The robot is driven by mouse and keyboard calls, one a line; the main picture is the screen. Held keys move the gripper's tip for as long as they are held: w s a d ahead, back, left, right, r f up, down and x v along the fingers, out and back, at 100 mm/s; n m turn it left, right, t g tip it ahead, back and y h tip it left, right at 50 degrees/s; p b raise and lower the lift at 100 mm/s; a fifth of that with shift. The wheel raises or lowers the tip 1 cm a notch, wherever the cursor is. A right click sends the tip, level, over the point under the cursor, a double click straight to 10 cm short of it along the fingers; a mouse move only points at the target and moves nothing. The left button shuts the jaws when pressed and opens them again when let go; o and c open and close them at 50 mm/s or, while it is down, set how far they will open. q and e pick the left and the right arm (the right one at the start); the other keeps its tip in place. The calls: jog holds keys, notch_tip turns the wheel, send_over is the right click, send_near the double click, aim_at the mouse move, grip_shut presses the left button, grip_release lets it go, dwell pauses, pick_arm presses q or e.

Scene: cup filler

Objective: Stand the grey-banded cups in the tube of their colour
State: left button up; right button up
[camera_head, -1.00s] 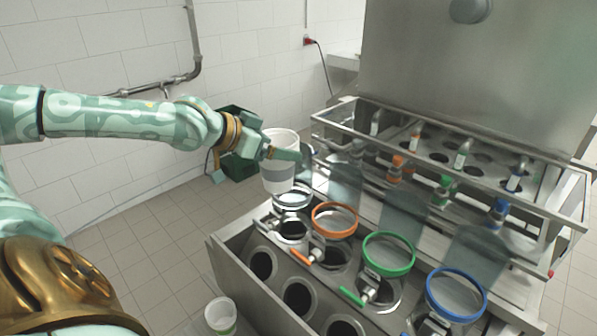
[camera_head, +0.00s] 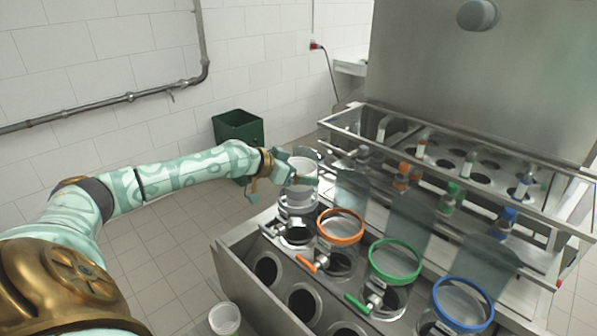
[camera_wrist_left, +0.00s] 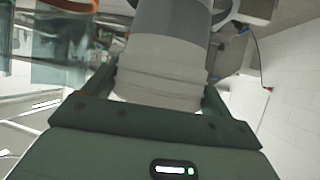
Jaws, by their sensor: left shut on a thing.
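My left gripper (camera_head: 302,181) is shut on a white cup with a grey band (camera_head: 301,168). It holds the cup upright, at or just above the white-rimmed tube (camera_head: 297,206) at the left end of the row. I cannot tell how far the cup's base is inside the tube. In the left wrist view the grey-banded cup (camera_wrist_left: 165,62) sits between the fingers, with its far end cut off. The orange-rimmed tube (camera_head: 341,239), green-rimmed tube (camera_head: 394,277) and blue-rimmed tube (camera_head: 487,315) follow to the right. My right gripper is not in view.
Another white cup, with some green on it (camera_head: 225,318), stands at the lower left. A metal rack with bottles (camera_head: 464,165) is behind the tubes. Small taps (camera_head: 309,263) stick out in front. A dark green bin (camera_head: 239,128) stands by the wall.

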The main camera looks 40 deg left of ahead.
pick_arm(q)
jog(key=shift+s, duration=0.1)
jog(key=o, duration=0.8)
jog(key=shift+o, duration=0.2)
jog(key=shift+r, duration=0.2)
jog(key=v, duration=1.2)
